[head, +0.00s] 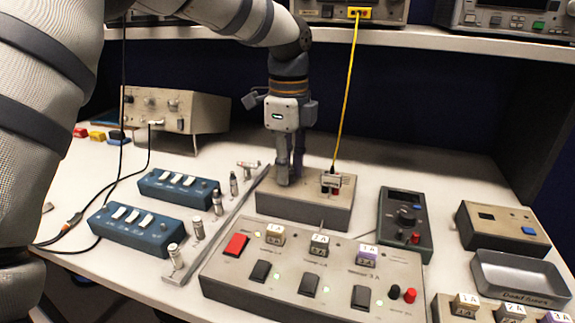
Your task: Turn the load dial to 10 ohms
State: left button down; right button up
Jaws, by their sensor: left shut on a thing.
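A beige box (305,208) stands at the middle of the bench, behind the large switch panel. My left gripper (290,180) points straight down over the left part of its top. Its fingers are close together, down at the box top and shut on what seems to be the load dial. The dial is hidden by the fingers, so its setting and markings cannot be read. A yellow cable (346,95) runs down to a plug (332,181) on the same box, just right of my fingers. My right gripper is not in view.
A grey switch panel (220,272) with a red switch and black rockers lies in front. Two blue switch boxes (178,188) and a metal rail (215,235) with posts are to the left. A dark meter (405,222) and grey tray (515,275) are to the right. A shelf edge (400,40) crosses above.

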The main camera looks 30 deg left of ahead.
pick_arm(q)
jog(key=shift+r, duration=0.1)
dwell(0.3)
jog(key=c, duration=1.3)
grip_release()
jog(key=shift+c, duration=0.2)
notch_tip(320, 180, up, 12)
jog(key=shift+w, duration=0.15)
